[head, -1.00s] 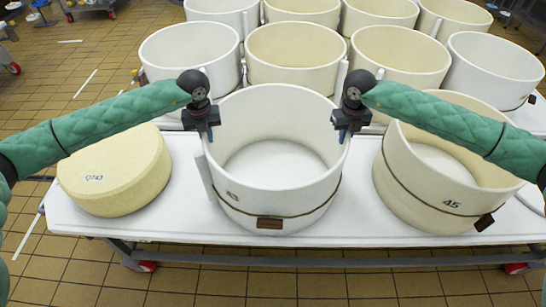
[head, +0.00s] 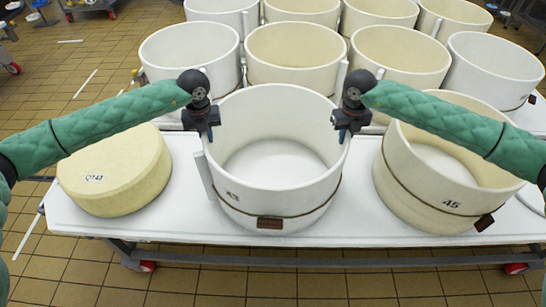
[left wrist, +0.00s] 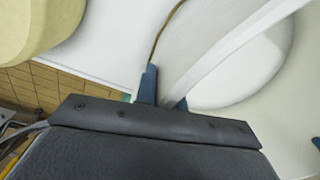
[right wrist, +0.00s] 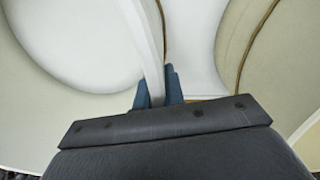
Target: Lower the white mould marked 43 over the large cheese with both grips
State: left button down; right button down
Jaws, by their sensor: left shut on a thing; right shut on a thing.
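The white mould marked 43 (head: 270,200) stands upright in the middle of the white table, with a cord and a brown tag around its lower wall. The large pale-yellow cheese (head: 115,172) lies on the table to its left, apart from it. My left gripper (head: 208,134) is shut on the mould's left rim, and its blue fingers straddle the wall in the left wrist view (left wrist: 165,102). My right gripper (head: 343,134) is shut on the mould's right rim; the wall also runs between its fingers in the right wrist view (right wrist: 158,98).
A cream mould marked 45 (head: 440,207) stands close on the right. Several more moulds (head: 295,58) stand in rows behind. The white table (head: 190,222) has a narrow bare strip between cheese and mould and along its front edge.

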pick_arm(q)
jog(key=shift+w+r, duration=0.1)
jog(key=shift+r, duration=0.05)
pick_arm(e)
jog(key=shift+w+r, duration=0.1)
jog(key=shift+r, duration=0.05)
dwell(0.5)
